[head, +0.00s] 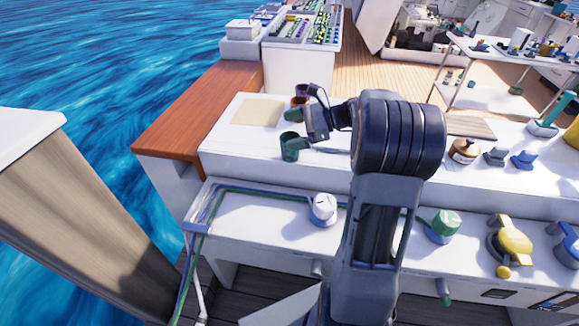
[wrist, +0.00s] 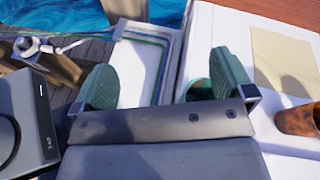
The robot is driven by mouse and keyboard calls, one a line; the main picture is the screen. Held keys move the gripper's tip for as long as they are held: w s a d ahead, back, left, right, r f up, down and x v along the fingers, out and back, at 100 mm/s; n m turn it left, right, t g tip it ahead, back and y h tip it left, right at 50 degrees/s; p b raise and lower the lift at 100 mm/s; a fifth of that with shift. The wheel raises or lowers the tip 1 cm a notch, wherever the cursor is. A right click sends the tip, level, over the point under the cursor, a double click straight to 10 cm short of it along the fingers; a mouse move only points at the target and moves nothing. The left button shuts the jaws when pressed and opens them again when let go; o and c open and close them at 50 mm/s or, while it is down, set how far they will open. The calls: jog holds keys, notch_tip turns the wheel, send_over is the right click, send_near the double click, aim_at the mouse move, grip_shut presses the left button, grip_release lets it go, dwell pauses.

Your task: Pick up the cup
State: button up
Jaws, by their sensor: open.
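A brown cup also shows in the wrist view (wrist: 298,121), cut off by the right edge and outside the right finger. My gripper (head: 291,130) is open, with green fingers spread apart over the counter.
A tan sheet (head: 258,111) lies flat on the counter left of the cups. The lower ledge carries a white knob (head: 323,209), a green one (head: 443,225) and a yellow valve (head: 512,240). Water lies left.

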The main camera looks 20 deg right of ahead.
jog(key=w+d+f+m+t+b, duration=0.1)
jog(key=d+f, duration=0.2)
jog(key=f, duration=0.1)
jog(key=w+d+f+m+t+y+b, duration=0.1)
jog(key=d+f+m+b, duration=0.1)
jog(key=f, duration=0.2)
jog(key=w+d+f+m+t+y+b, duration=0.1)
jog(key=d+f+t, duration=0.1)
jog(key=d+f, duration=0.1)
jog(key=shift+w+d+f+m+b, duration=0.15)
jog(key=shift+d+f+m+b, duration=0.2)
jog(key=shift+f, duration=0.35)
jog(key=shift+w+a+f, duration=0.1)
jog(key=shift+a+f, duration=0.05)
jog(key=shift+b+x, duration=0.3)
jog(key=shift+x, duration=3.3)
jog(key=c, duration=1)
